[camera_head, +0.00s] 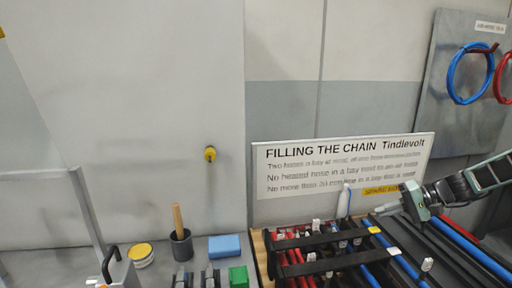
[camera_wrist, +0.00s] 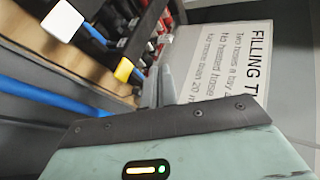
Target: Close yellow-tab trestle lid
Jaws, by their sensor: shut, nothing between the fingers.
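A small yellow tab (camera_head: 374,230) sits at the right end of a dark bar (camera_head: 320,239) that crosses a row of red and blue hoses. I take this bar to be the yellow-tab lid; whether it is open or shut I cannot tell. In the wrist view the yellow tab (camera_wrist: 123,70) is left of my fingers. A second dark bar nearer the front ends in a white tab (camera_head: 394,251), which also shows in the wrist view (camera_wrist: 62,20). My gripper (camera_head: 382,209) is shut and empty, behind and slightly right of the yellow tab, apparently apart from it.
A sign board (camera_head: 343,165) stands behind the hose trays, close to my gripper. Blue hoses lie in dark channels (camera_head: 440,250) at right. A dark cup (camera_head: 181,246), a blue block (camera_head: 224,246) and a green block (camera_head: 238,276) stand on the bench at left.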

